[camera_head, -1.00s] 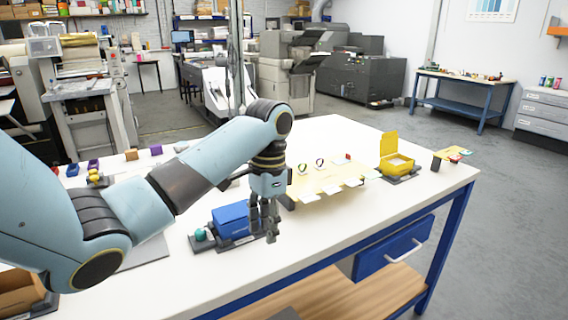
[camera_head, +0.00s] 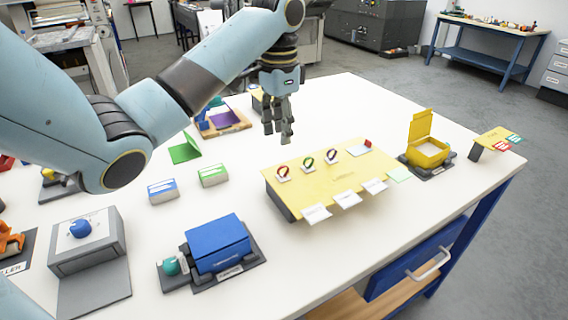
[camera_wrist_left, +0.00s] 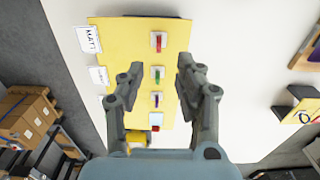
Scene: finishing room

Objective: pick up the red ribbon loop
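The red ribbon loop (camera_head: 283,172) stands on a small white pad at the left end of the row on a yellow board (camera_head: 330,185). In the left wrist view the red loop (camera_wrist_left: 158,42) is the farthest up the board. A green loop (camera_head: 308,162) and a purple loop (camera_head: 331,155) stand beside it. My left gripper (camera_head: 278,134) hangs above the table near the board's back left. In the wrist view its fingers (camera_wrist_left: 159,70) are spread apart with nothing between them. My right gripper is not in view.
White tags (camera_head: 347,199) line the board's front edge. A blue box (camera_head: 218,243) stands front left, and an open yellow box (camera_head: 428,150) to the right. Green and blue card stacks (camera_head: 163,191) lie left of the board. White tabletop between them is clear.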

